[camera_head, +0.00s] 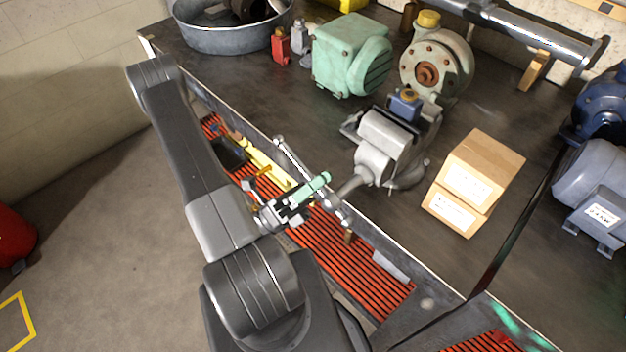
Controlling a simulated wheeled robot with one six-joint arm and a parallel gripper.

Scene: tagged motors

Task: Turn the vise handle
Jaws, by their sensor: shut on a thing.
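The grey vise (383,148) is mounted near the front edge of the workbench, with a small blue part (406,104) at its jaws. Its screw reaches out past the edge to the vise handle (296,162), a thin metal bar with rounded ends that lies slantwise in the picture. My gripper (319,190), with pale green fingers, comes in from the left. It is shut on the handle near the screw end. The exact contact is partly hidden by the fingers.
Two stacked cardboard boxes (474,181) stand right of the vise. A green motor (350,54) and a round flanged motor (436,68) stand behind it, and blue-grey motors (592,192) at the right. Below the bench edge is a red slatted shelf (340,262). Open floor lies left.

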